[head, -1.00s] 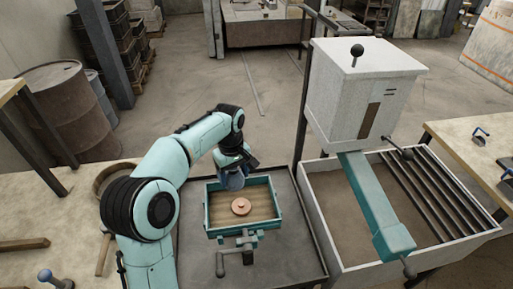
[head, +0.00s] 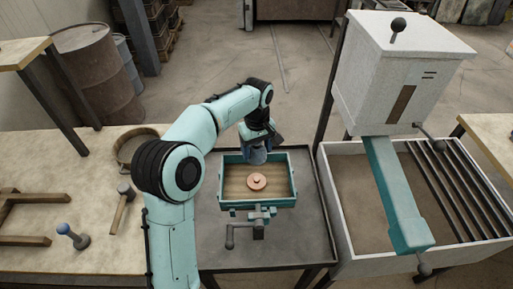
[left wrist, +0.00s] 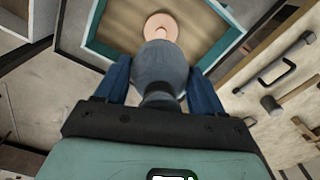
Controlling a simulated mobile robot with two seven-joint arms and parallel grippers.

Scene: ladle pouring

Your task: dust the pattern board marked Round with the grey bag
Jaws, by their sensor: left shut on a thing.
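The pattern board (head: 233,184) is a brown wooden panel inside a teal frame (head: 292,178), with a round pinkish disc pattern (head: 257,182) at its middle. No marking is readable on it. The disc also shows in the left wrist view (left wrist: 160,24). My left gripper (head: 258,145) is shut on the grey bag (left wrist: 157,68), with blue fingers on both sides of it. In the head view the bag (head: 257,157) hangs at the frame's back edge, behind the disc. Its height above the board is hard to tell. My right gripper is not in view.
The frame sits on a dark grey stand (head: 310,235) with a crank (head: 230,237) in front. A white hopper (head: 400,75) with a teal chute (head: 395,190) stands over a sand bin at right. A wooden bench (head: 75,255) at left holds a round sieve (head: 128,147) and tools.

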